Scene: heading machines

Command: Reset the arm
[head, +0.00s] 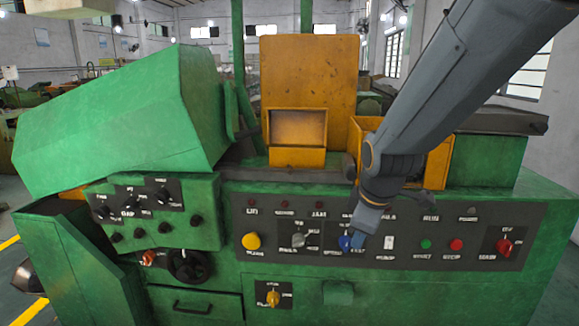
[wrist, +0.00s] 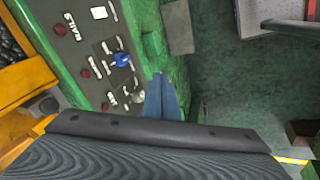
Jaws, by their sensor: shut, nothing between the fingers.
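My grey arm reaches down from the upper right in the head view. My gripper (head: 359,241) is in front of the dark control panel (head: 440,222) of the green machine, just right of the blue knob (head: 345,243). In the wrist view, my gripper's blue fingers (wrist: 161,98) are together and empty, beside the green edge of the machine. The blue knob (wrist: 122,59) stands apart from them there. My arm hides part of the panel and of the orange housing behind it.
A yellow button (head: 251,241), a green button (head: 426,244), a red button (head: 456,245) and a red rotary switch (head: 505,247) are on the panel. A smaller panel with black knobs (head: 140,237) is at left. In the wrist view, floor (wrist: 240,95) shows on the right.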

